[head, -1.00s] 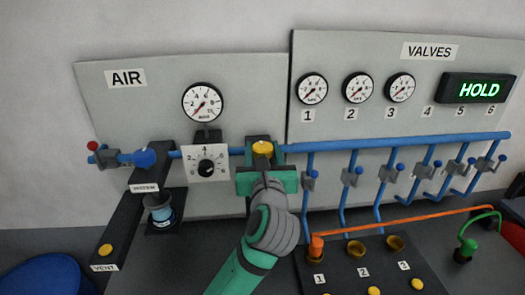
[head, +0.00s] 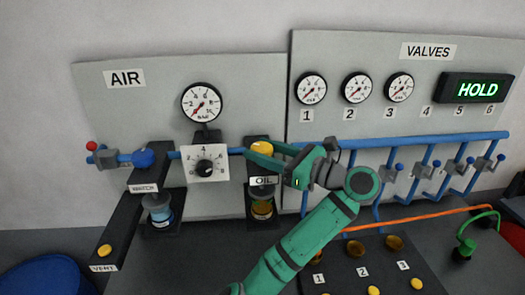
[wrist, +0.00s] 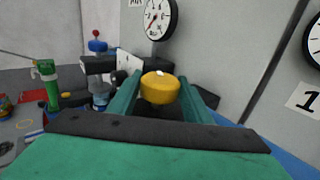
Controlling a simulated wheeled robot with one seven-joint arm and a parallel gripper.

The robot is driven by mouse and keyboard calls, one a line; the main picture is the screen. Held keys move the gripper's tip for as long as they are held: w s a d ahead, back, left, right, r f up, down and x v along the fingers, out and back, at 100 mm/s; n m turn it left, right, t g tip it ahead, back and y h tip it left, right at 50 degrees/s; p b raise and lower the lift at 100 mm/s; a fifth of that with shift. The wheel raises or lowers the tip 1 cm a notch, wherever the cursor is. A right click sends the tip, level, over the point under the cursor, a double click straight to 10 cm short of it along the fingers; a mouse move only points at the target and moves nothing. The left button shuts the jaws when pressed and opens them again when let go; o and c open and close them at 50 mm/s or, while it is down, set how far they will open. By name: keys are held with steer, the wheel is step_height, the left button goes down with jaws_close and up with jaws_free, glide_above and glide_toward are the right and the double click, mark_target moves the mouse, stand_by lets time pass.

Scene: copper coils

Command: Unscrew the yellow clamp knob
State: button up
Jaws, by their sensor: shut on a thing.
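The yellow clamp knob (head: 262,148) sits on top of the dark bracket above the bowl labelled OIL (head: 263,182). My gripper (head: 262,151) reaches it from the right, with its green fingers on either side of the knob. In the wrist view the round yellow knob (wrist: 160,87) lies between the two fingertips (wrist: 161,90), and my gripper is shut on it. Part of the knob is hidden by the fingers in the head view. The amber oil bowl (head: 262,209) hangs below the bracket.
A dial plate (head: 206,163) and a round gauge (head: 201,102) stand to the left. A blue pipe (head: 440,141) with several small valves runs right, behind my arm. A yellow VENT button (head: 104,250) is at lower left. The HOLD display (head: 478,90) glows green.

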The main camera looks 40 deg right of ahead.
steer(key=n+g+y, duration=0.1)
steer(key=n+y, duration=0.1)
steer(key=y, duration=0.1)
steer(key=n+g+y, duration=0.2)
steer(key=y, duration=0.1)
steer(key=shift+d+g, duration=0.1)
steer(key=shift+g, duration=0.2)
steer(key=shift+w+n+g+y, duration=0.1)
steer(key=shift+n+g+y, duration=1.9)
steer(key=shift+n+g, duration=0.25)
steer(key=shift+g, duration=0.35)
steer(key=o, duration=1.1)
steer(key=shift+c, duration=0.2)
steer(key=v, duration=1)
steer(key=shift+d+f, duration=0.1)
steer(key=shift+d, duration=0.2)
